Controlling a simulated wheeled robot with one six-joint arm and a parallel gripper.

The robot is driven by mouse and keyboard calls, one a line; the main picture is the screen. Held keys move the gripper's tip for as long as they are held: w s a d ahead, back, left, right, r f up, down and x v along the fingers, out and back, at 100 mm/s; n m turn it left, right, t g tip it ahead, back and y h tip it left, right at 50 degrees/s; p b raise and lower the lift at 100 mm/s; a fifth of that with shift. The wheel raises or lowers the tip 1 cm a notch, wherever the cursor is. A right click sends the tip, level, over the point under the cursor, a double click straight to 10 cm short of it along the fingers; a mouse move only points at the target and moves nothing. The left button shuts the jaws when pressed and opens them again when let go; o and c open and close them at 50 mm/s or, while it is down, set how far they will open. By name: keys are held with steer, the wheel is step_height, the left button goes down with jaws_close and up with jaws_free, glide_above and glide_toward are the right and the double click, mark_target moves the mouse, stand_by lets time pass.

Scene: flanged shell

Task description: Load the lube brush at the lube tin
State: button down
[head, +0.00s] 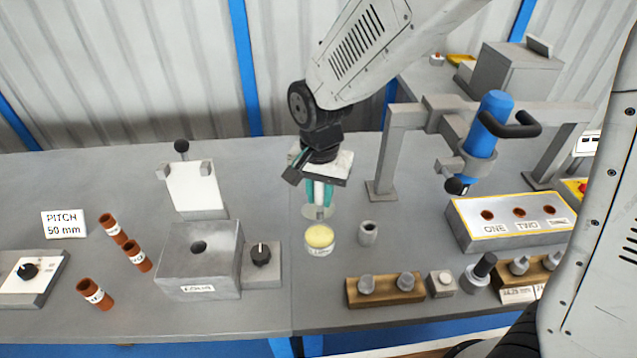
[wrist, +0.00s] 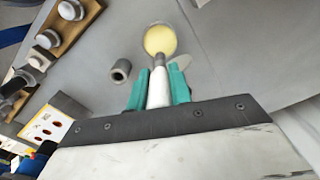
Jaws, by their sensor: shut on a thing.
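The lube tin (head: 319,239) is a small round tin with yellow lube, standing on the grey bench in the middle of the head view. It also shows at the top of the wrist view (wrist: 160,38). My gripper (head: 319,192) has teal fingers and points down just above and behind the tin. In the wrist view my gripper (wrist: 159,90) is shut on the lube brush (wrist: 159,86), which has a white handle and a grey tip. The brush tip overlaps the tin's near edge there; I cannot tell whether it touches the lube.
A small grey hollow cylinder (head: 368,233) stands right of the tin. A grey block with a hole (head: 198,259) and a black knob (head: 260,254) are left. A wooden rack (head: 385,290) is in front right. A labelled ONE, TWO block (head: 512,222) is farther right.

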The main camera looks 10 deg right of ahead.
mark_target(320, 215)
steer(key=shift+f, duration=2.75)
steer(key=shift+s+f, duration=0.1)
steer(key=shift+f, duration=0.45)
steer(key=shift+r, duration=3.55)
steer(key=shift+f, duration=3.55)
